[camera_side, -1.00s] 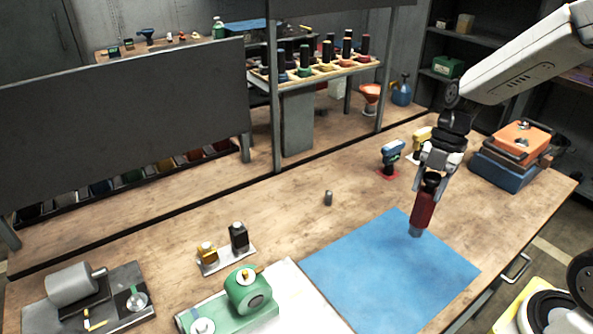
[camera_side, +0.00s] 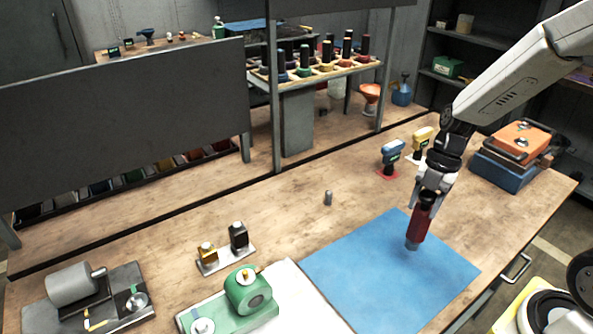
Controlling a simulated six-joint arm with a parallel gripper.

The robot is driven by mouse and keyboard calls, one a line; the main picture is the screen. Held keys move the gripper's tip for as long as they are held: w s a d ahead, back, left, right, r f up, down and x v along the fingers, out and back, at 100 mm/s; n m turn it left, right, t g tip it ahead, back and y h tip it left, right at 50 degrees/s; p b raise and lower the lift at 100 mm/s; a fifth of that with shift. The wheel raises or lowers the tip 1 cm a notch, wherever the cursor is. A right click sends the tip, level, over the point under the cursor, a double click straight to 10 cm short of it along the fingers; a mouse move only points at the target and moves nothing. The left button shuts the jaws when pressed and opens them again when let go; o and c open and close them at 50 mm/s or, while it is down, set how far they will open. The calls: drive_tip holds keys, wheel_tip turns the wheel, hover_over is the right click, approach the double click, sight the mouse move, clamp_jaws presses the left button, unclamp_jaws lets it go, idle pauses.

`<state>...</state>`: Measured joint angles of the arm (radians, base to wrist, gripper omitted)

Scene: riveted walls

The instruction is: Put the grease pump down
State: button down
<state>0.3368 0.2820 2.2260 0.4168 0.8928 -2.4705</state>
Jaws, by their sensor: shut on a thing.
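The grease pump (camera_side: 419,224) is a dark red cylinder with a black upper part and a grey-blue lower end. It is nearly upright, tilted slightly, over the upper right part of the blue mat (camera_side: 365,290). My gripper (camera_side: 428,190) is above it and shut on its black upper part. The grey-blue end is at or just above the mat; I cannot tell whether it touches.
A blue-topped tool (camera_side: 391,152) on a red base and a yellow-topped one (camera_side: 422,139) stand behind my gripper. An orange and blue box (camera_side: 511,162) is at the right. A small grey cylinder (camera_side: 328,198) stands left of the mat. The mat's middle is clear.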

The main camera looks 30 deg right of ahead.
sight(423, 209)
drive_tip(key=shift+f, duration=1.85)
drive_tip(key=shift+c, duration=0.8)
unclamp_jaws()
drive_tip(key=v, duration=1.2)
drive_tip(key=shift+x, duration=5.75)
